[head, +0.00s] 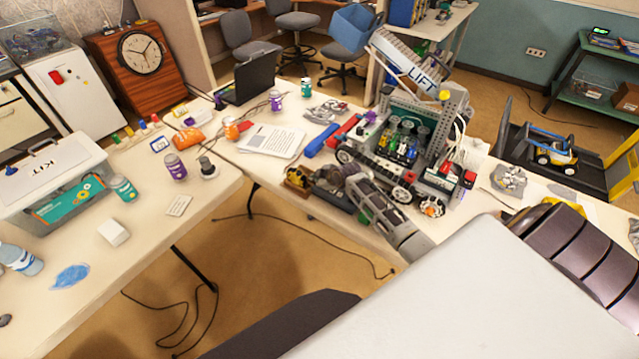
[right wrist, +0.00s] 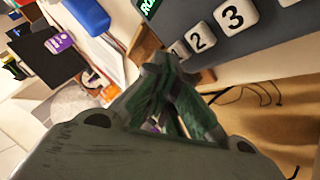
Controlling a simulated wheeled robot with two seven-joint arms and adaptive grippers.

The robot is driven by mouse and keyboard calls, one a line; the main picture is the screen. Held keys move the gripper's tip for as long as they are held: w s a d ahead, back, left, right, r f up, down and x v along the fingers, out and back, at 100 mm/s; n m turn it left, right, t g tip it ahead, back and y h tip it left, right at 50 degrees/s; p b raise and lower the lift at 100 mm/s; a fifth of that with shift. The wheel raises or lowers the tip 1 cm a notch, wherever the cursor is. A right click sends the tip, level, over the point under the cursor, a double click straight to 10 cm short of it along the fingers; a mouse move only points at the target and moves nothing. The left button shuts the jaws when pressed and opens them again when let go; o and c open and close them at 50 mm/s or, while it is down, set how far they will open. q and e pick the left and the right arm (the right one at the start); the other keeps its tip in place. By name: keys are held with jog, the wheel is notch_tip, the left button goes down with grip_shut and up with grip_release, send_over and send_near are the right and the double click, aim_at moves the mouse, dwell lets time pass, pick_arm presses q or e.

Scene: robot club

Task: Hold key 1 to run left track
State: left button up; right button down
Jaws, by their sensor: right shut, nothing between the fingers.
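My right gripper (head: 322,181) is shut and empty at the front edge of the table, beside the wheeled robot model (head: 408,140). In the right wrist view its closed fingertips (right wrist: 160,64) are at a dark control box (right wrist: 262,45) with white number keys. Key 1 (right wrist: 179,50) is partly hidden behind the fingertips; I cannot tell whether they touch it or whether it is pressed. Key 2 (right wrist: 197,40) and key 3 (right wrist: 230,17) show clearly beside it. In the head view my right gripper and arm hide most of the box. My left gripper is not in view.
A blue bar (head: 321,140) lies behind my right gripper, and it also shows in the right wrist view (right wrist: 88,14). Papers (head: 270,140) and paint jars lie further left. The lift robot model stands close on the right. Cables lie on the floor below.

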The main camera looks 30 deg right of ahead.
jog(key=shift+r+p, duration=0.4)
jog(key=shift+r, duration=0.15)
jog(key=shift+r, duration=0.1)
jog(key=shift+r+p, duration=1.2)
jog(key=shift+p, duration=0.05)
jog(key=shift+r+p, duration=0.95)
jog(key=shift+r, duration=0.3)
jog(key=shift+f, duration=0.1)
